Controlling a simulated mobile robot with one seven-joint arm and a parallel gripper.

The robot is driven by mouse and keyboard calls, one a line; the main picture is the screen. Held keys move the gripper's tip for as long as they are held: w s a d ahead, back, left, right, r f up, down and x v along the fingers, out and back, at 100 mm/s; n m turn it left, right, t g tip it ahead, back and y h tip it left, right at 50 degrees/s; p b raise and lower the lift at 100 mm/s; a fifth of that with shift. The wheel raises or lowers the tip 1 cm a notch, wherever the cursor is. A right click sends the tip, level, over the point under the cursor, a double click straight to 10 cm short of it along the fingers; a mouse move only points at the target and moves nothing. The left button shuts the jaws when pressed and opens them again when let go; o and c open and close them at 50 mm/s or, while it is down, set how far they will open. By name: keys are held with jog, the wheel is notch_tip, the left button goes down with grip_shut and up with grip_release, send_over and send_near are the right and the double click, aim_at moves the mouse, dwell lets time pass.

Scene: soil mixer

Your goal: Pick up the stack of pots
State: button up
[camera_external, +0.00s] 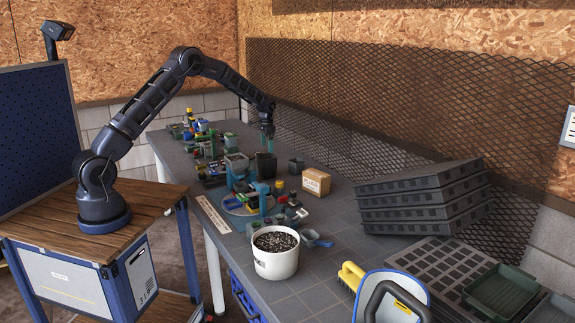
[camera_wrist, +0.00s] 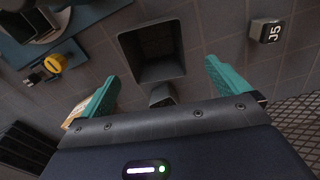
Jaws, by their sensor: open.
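A dark, square-mouthed pot or stack of pots (camera_external: 265,166) stands upright on the table among small items. From above, its open mouth (camera_wrist: 158,52) shows in the wrist view; how many pots are nested cannot be told. My gripper (camera_external: 267,137) points down just above it. In the wrist view my gripper (camera_wrist: 162,72) has its two teal fingers spread wide, one on each side of the pot's lower edge, with nothing held between them. A smaller dark pot (camera_wrist: 162,95) sits just below the stack in that view, between the fingers.
A small pot (camera_external: 296,165) stands to the right, and a cardboard box (camera_external: 315,181) in front. A blue fixture (camera_external: 236,180) and clutter crowd the left. A white bucket of soil (camera_external: 275,262) is nearer the camera. Stacked trays (camera_external: 425,197) stand at right.

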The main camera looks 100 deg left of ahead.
aim_at(267, 156)
notch_tip(267, 156, down, 5)
jog(key=shift+r, duration=0.2)
jog(key=shift+d+f, duration=0.2)
jog(key=shift+f, duration=1.15)
jog(key=shift+d+f, duration=0.15)
jog(key=shift+f, duration=1.15)
jog(key=shift+f, duration=0.25)
jog(key=shift+c, duration=0.4)
jog(key=c, duration=0.9)
jog(key=shift+o, duration=0.2)
jog(key=shift+r, duration=0.15)
